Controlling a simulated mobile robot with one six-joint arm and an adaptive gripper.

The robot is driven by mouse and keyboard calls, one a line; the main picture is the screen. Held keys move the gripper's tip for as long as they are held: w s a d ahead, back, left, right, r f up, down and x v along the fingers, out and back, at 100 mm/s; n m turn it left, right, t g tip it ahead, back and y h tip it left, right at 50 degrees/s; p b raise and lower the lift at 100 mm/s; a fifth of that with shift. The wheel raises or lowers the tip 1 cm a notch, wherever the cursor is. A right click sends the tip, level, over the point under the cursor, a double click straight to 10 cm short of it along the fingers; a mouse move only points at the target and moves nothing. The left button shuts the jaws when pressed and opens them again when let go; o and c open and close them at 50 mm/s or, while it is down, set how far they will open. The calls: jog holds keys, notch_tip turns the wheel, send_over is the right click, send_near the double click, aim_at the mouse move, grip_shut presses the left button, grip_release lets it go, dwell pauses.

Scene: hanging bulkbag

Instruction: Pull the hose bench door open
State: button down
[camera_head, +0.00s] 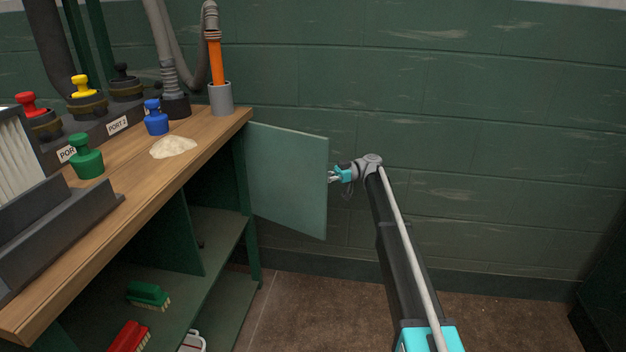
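The hose bench (190,142) has a wooden top and a dark green frame, and it stands on the left. Its pale green door (288,180) is swung wide out from the bench's far right end, so the shelves inside show. My gripper (332,178) is at the door's free outer edge, at about mid-height, with my arm reaching up from the lower right. The fingers are small here, and I cannot tell whether they touch the door or grip a handle. No handle shows clearly.
On the bench top are a blue plug (156,120), a green plug (86,160), a pale powder heap (173,147) and an orange wand in a grey holder (221,99). A green brush (148,295) and a red brush (129,337) lie inside. A block wall stands behind; floor at right is clear.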

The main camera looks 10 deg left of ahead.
jog(key=shift+s+d, duration=0.15)
jog(key=shift+d, duration=0.1)
jog(key=c, duration=0.6)
grip_release()
jog(key=shift+c, duration=0.2)
jog(key=shift+a, duration=0.1)
